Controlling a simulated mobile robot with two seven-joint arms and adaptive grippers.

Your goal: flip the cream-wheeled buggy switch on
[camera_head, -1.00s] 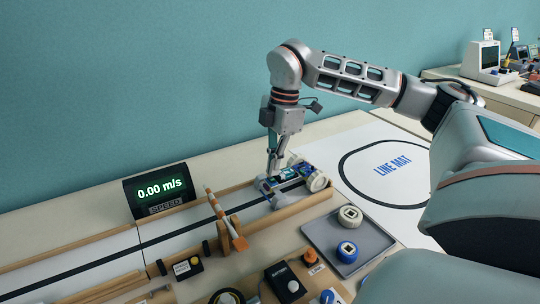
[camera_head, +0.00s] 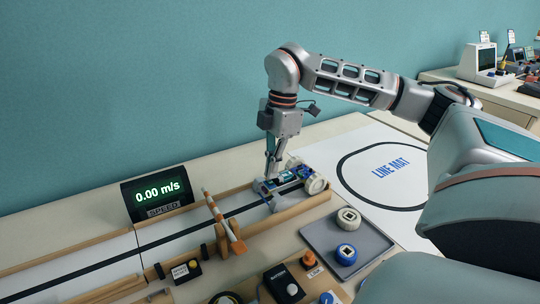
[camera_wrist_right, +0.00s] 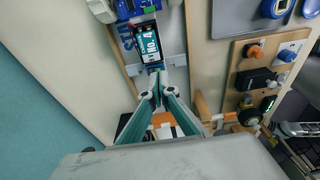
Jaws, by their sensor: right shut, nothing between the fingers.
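The buggy with cream wheels (camera_head: 316,184) stands at the right end of the wooden-railed track (camera_head: 165,232). It has a light chassis with blue parts and a dark block marked "No. 4" (camera_wrist_right: 149,45), seen in the right wrist view. My right gripper (camera_head: 270,178) points down at the buggy's track-side end with its fingers together and empty. In the right wrist view the fingertips (camera_wrist_right: 160,82) are close to the end of the chassis, just past the dark block. I cannot tell whether they touch it. The switch cannot be made out. My left gripper is not in view.
An orange-and-white striped barrier (camera_head: 224,220) crosses the track left of the buggy. A speed display (camera_head: 157,193) behind the track reads 0.00 m/s. A grey tray (camera_head: 322,232) in front holds a cream wheel (camera_head: 348,219) and a blue one (camera_head: 346,254). A line mat (camera_head: 370,205) lies right.

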